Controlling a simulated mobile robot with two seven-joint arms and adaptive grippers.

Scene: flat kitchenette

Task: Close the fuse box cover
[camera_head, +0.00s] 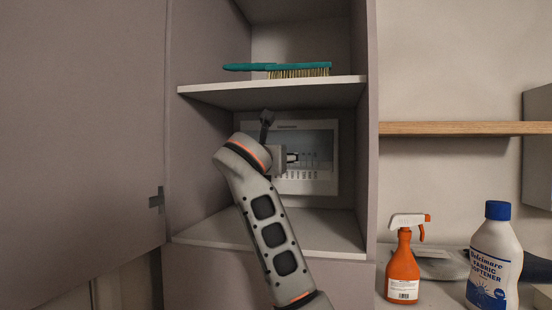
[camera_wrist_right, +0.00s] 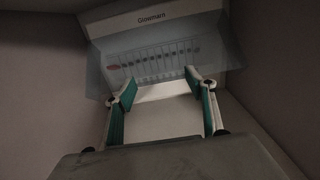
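The white fuse box (camera_head: 327,184) is on the back wall of the cabinet's middle compartment. Its translucent bluish cover (camera_head: 324,141) lies in front of the row of switches. In the right wrist view the cover (camera_wrist_right: 105,72) spreads wider than the box's labelled top strip (camera_wrist_right: 150,22) and appears tilted out from it; the exact angle is hard to tell. My right gripper (camera_head: 292,157) is in front of the box, partly hidden by my own wrist. In the wrist view its two teal-padded fingers (camera_wrist_right: 160,85) are apart, with nothing seen held between them, close to the cover's lower edge. My left gripper is not in view.
A shelf (camera_head: 275,95) with a teal brush (camera_head: 298,70) is above my right arm. Cabinet walls stand close on both sides. A large open door (camera_head: 80,140) is at left. A spray bottle (camera_head: 403,265) and a fabric softener bottle (camera_head: 494,260) stand at lower right.

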